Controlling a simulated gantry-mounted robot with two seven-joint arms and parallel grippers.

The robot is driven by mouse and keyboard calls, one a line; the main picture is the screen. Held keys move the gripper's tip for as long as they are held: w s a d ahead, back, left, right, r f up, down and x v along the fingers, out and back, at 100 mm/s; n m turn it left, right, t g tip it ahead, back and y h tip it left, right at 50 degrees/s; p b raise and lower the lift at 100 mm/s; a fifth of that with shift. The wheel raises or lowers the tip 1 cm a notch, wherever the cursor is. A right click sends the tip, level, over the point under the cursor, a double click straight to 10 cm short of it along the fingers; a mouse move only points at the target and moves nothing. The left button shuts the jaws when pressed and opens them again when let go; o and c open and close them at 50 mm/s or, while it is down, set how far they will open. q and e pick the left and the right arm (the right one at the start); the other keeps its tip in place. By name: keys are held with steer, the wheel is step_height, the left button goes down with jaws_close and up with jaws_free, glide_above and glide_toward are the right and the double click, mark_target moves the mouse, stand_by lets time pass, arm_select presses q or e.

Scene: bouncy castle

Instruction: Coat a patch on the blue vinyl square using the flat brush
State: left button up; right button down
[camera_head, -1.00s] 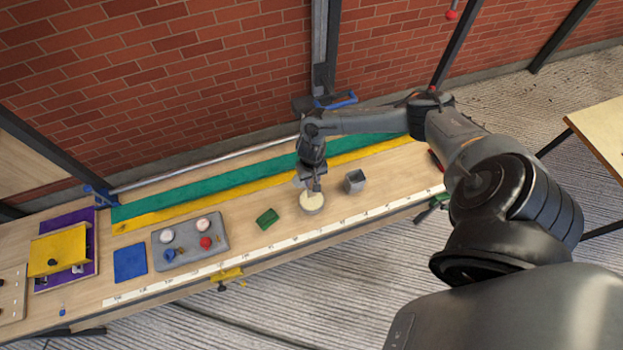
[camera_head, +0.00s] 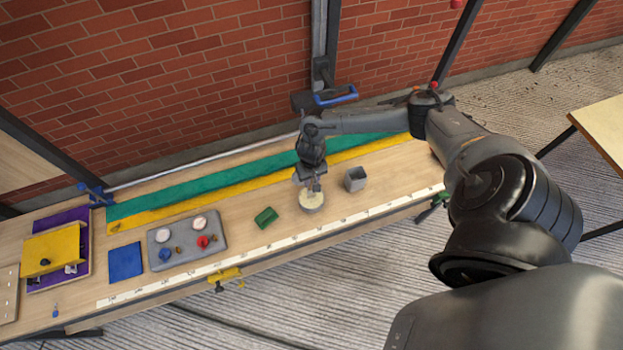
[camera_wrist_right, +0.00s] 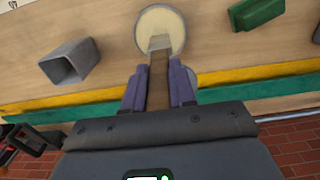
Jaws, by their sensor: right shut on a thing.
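The blue vinyl square (camera_head: 125,262) lies flat on the bench, left of the grey tray. My right gripper (camera_head: 313,186) is above a round tub of cream-coloured contents (camera_head: 311,204). In the right wrist view my right gripper (camera_wrist_right: 159,90) is shut on the brown handle of the flat brush (camera_wrist_right: 158,70). The brush's pale end reaches over the tub (camera_wrist_right: 160,20) and overlaps its cream surface; I cannot tell how deep it sits. My left gripper is not in view.
The grey tray (camera_head: 183,258) holds gauges and knobs. A yellow box (camera_head: 52,250) stands at far left. Bare bench lies between tray and green block.

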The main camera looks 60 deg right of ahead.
steer(key=shift+f, duration=0.2)
stand_by(0.3)
steer(key=shift+f, duration=0.35)
stand_by(0.8)
stand_by(0.7)
steer(key=shift+f+p, duration=0.1)
steer(key=shift+p, duration=0.2)
stand_by(0.9)
